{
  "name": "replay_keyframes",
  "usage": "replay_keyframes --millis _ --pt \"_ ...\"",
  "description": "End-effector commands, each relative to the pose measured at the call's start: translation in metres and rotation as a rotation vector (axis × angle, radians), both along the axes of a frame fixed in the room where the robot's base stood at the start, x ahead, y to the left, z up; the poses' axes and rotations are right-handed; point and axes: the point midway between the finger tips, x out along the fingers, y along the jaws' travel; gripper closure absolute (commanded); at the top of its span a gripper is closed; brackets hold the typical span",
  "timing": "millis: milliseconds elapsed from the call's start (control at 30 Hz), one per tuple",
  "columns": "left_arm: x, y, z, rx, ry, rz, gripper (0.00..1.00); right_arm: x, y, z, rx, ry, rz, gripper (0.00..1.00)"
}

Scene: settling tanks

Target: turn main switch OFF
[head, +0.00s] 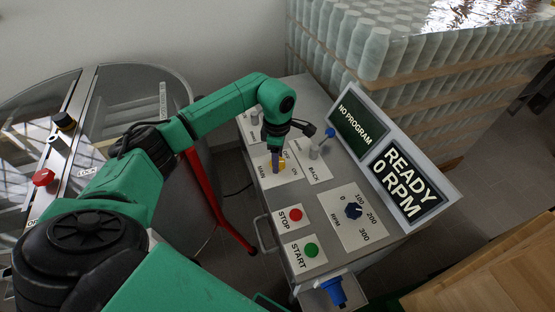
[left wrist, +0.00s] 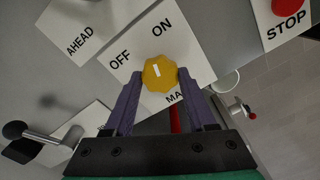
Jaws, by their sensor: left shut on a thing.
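The main switch is a yellow faceted knob (left wrist: 160,73) on a white plate (left wrist: 138,88) marked OFF and ON. Its label below is partly hidden. A short white mark on the knob's face points roughly up, between OFF and ON; its exact setting is hard to tell. In the head view, the knob (head: 282,163) shows beside the fingers. My left gripper (left wrist: 160,80) has its two purple fingers closed on the knob's sides. In the head view, it (head: 277,164) reaches down onto the plate from above. My right gripper is in neither view.
A display (head: 402,182) reads READY 0 RPM. Wrapped bottles (head: 390,55) stand behind. A red emergency button (head: 43,177) is at left.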

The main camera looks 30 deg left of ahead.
Motion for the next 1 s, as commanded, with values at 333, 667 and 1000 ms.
replay_keyframes --millis 333,667,1000 --pt "0.001 0.001 0.0 0.001 -0.003 0.328 1.0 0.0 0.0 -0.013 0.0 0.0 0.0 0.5" --pt "0.001 0.001 0.001 0.001 -0.004 0.632 1.0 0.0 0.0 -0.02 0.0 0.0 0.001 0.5" --pt "0.001 0.0 0.002 -0.001 -0.005 0.852 1.0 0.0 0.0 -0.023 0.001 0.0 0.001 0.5"
